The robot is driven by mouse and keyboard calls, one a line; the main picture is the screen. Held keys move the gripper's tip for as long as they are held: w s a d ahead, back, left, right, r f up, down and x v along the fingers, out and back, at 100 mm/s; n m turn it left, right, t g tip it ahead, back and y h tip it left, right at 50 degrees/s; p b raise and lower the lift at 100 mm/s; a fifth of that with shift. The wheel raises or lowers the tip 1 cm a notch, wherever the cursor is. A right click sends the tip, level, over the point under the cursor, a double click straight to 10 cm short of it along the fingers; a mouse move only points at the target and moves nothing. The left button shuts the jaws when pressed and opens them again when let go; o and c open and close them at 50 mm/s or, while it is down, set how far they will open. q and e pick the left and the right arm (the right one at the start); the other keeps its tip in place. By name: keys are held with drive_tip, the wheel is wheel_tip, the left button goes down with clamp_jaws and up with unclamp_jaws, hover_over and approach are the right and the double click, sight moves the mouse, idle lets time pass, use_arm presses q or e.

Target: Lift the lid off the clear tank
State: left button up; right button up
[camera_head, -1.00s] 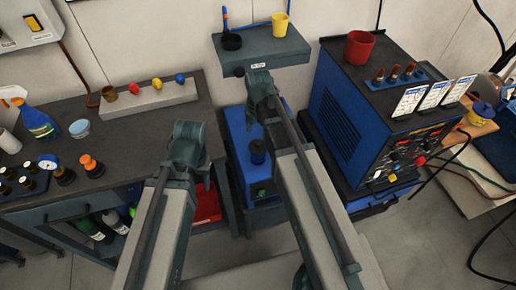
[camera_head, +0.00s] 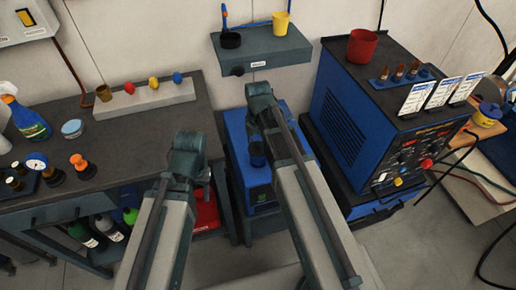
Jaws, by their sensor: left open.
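I cannot make out a clear tank or its lid in the head view. My two arms reach up from the bottom edge. The left arm ends in a dark joint in front of the workbench's right end, and the right arm ends in a dark joint in front of a blue box unit (camera_head: 235,135). No gripper fingers show on either arm; they are out of sight beyond or below the arm links. A dark cap-like piece (camera_head: 257,151) shows on the blue unit, partly beside my right arm.
The workbench (camera_head: 130,135) at left holds a block (camera_head: 150,100) with small coloured pieces, a spray bottle (camera_head: 30,122) and a round tin (camera_head: 72,129). A wall shelf (camera_head: 262,50) is at the back. A blue welding machine (camera_head: 345,120) with a red cup (camera_head: 361,45) stands at right.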

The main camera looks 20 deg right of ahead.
sight(259, 144)
drive_tip(key=c, duration=0.5)
drive_tip(key=shift+r+p, duration=0.75)
drive_tip(key=shift+p, duration=0.05)
wheel_tip(259, 144, up, 3)
drive_tip(key=p, duration=0.2)
drive_tip(key=shift+s+d+f+p, duration=0.1)
drive_tip(key=shift+p, duration=0.25)
drive_tip(key=s+d, duration=0.3)
drive_tip(key=s, duration=0.1)
drive_tip(key=s+d, duration=0.7)
drive_tip(key=shift+s+d+r+p, duration=0.2)
drive_tip(key=shift+s+r+p, duration=0.15)
drive_tip(key=shift+s, duration=0.05)
